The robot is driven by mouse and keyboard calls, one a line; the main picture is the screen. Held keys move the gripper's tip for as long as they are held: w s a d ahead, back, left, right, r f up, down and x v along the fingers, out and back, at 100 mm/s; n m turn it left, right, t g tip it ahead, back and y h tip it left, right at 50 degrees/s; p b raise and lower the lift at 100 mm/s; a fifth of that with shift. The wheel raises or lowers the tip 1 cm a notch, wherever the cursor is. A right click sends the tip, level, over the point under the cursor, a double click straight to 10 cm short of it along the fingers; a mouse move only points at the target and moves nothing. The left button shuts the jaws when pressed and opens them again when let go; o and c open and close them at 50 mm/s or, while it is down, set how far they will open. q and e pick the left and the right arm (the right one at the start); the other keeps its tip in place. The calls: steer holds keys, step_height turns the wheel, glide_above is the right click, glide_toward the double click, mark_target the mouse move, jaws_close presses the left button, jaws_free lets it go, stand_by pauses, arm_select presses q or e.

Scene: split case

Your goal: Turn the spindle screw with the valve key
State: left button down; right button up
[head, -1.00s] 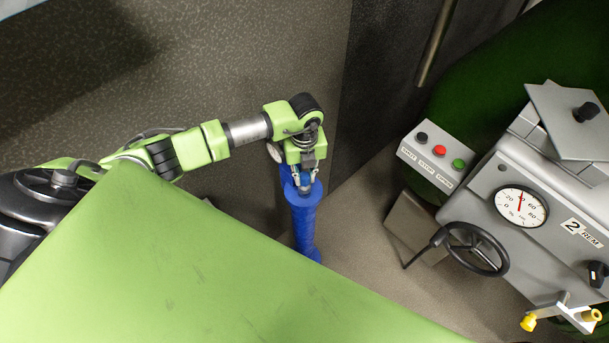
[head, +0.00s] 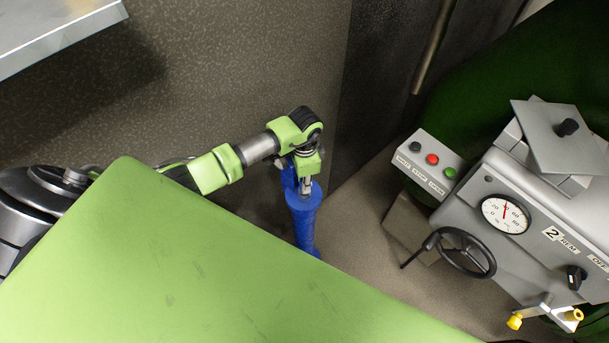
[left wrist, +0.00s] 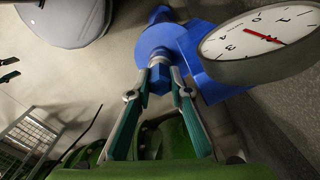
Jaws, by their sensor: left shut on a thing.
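A blue upright column-like fitting (head: 303,215) stands on the floor near the dark cabinet corner. My left gripper (head: 304,186) points down at its top. In the left wrist view the two fingers of my left gripper (left wrist: 159,88) are closed on a small faceted blue head (left wrist: 158,77), in front of a round blue flange (left wrist: 157,42). I cannot tell whether this head is the spindle screw or part of a valve key. No separate valve key can be made out. My right gripper is not in view.
A grey machine (head: 540,215) with a dial, a handwheel (head: 466,252) and yellow-tipped levers stands on the right. A button box (head: 429,165) is beside it. A round gauge (left wrist: 262,40) is close to the fingers. A metal shelf (head: 60,30) is at upper left.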

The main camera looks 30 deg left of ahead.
arm_select(q)
steer(key=shift+w+r, duration=0.1)
steer(key=shift+r, duration=2.35)
